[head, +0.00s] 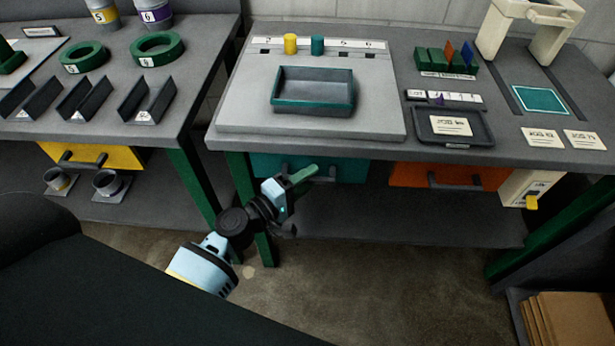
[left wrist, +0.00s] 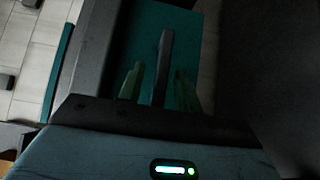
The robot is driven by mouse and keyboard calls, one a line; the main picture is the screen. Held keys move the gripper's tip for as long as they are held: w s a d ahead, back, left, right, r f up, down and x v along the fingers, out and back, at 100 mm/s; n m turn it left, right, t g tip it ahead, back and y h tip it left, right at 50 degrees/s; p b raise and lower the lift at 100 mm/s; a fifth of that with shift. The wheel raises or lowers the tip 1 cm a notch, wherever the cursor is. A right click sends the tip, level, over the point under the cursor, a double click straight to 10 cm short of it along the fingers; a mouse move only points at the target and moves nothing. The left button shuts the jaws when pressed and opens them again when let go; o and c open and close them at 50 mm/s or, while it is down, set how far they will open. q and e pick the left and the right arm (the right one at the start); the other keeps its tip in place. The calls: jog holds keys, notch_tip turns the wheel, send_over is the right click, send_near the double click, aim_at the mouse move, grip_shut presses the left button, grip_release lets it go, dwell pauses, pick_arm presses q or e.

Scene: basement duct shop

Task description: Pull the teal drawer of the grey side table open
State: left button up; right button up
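The teal drawer (head: 350,169) sits under the left part of the grey side table's top (head: 390,45). Its front looks close to flush below the top edge. It also shows as a dark teal panel in the left wrist view (left wrist: 185,22). Its dark bar handle (left wrist: 165,50) stands between the two green fingers of my left gripper (left wrist: 158,85). The fingers are apart, with a narrow gap visible beside the handle. In the head view my left gripper (head: 303,176) is at the drawer front and partly hides the handle. My right gripper is out of view.
An orange drawer (head: 405,173) with a dark handle is to the right. A dark green-rimmed tray (head: 312,102) stands on the table. A left bench has a yellow drawer (head: 122,158). A green table leg (head: 241,180) is beside my left arm. Floor in front is clear.

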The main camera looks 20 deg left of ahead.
pick_arm(q)
jog(key=shift+w+d, duration=0.1)
jog(key=shift+w, duration=0.05)
jog(key=shift+c, duration=0.3)
grip_shut()
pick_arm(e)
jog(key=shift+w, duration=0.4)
